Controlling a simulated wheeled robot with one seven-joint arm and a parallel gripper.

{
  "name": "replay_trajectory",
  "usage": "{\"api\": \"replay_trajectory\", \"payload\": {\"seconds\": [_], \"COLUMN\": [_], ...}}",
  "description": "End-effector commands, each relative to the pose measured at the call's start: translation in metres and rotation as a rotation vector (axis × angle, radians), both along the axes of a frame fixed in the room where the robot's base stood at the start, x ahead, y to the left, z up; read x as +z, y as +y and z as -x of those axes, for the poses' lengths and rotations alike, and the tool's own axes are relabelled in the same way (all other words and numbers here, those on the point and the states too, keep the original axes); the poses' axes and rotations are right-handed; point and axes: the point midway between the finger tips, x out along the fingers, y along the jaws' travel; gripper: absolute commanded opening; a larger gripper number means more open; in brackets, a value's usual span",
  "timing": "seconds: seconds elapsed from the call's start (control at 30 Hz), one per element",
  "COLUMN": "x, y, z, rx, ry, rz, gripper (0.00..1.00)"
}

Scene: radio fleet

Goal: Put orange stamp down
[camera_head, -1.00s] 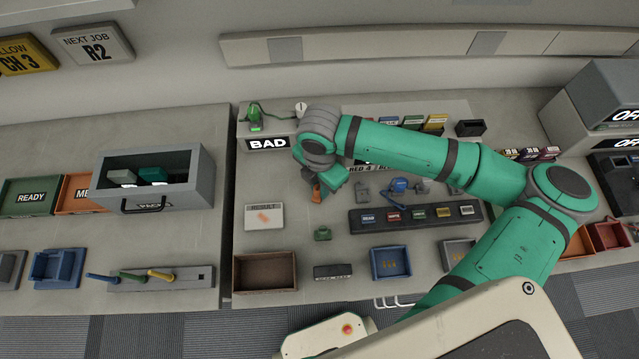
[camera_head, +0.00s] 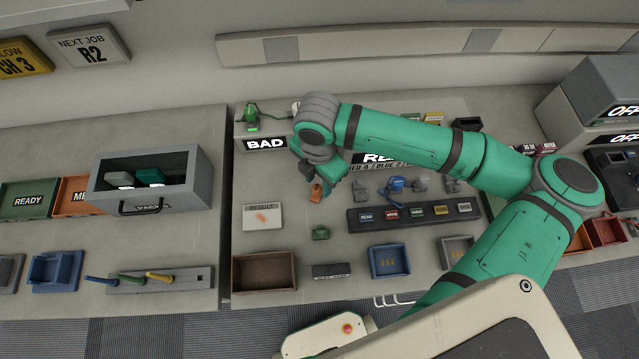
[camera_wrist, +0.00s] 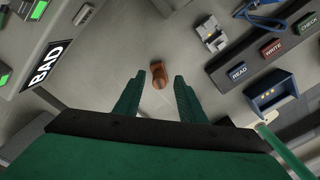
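The orange stamp (camera_head: 316,191) stands on the grey table, to the right of the RESULT card (camera_head: 263,217), which bears an orange mark. In the wrist view the orange stamp (camera_wrist: 158,74) shows beyond my fingertips, apart from them, with bare table around it. My gripper (camera_head: 325,172) is just above and beside the stamp in the head view. In the wrist view my gripper (camera_wrist: 157,82) has its two green fingers spread apart with nothing between them.
A dark button strip (camera_head: 415,214) lies to the right of the stamp. A small green object (camera_head: 321,233), a brown tray (camera_head: 264,273) and a blue bin (camera_head: 389,261) stand nearer the front edge. The BAD sign (camera_head: 266,144) is behind left.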

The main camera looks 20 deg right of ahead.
Motion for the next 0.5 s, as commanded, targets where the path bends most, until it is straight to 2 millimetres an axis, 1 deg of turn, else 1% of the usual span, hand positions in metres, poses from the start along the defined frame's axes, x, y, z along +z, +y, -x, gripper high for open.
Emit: {"api": "replay_trajectory", "payload": {"seconds": [0.03,0.1,0.3,0.4,0.5], "x": [0.011,0.026,0.063,0.077,0.085], "y": [0.000,-0.001,-0.001,-0.001,-0.001], "z": [-0.001,-0.001,0.000,0.000,0.000], "rx": [0.000,0.000,-0.002,-0.003,-0.003], "ry": [-0.003,-0.003,-0.002,0.000,-0.001], "rz": [0.001,0.001,0.001,0.001,0.000], "gripper": [0.37,0.37,0.37,0.37,0.37]}}
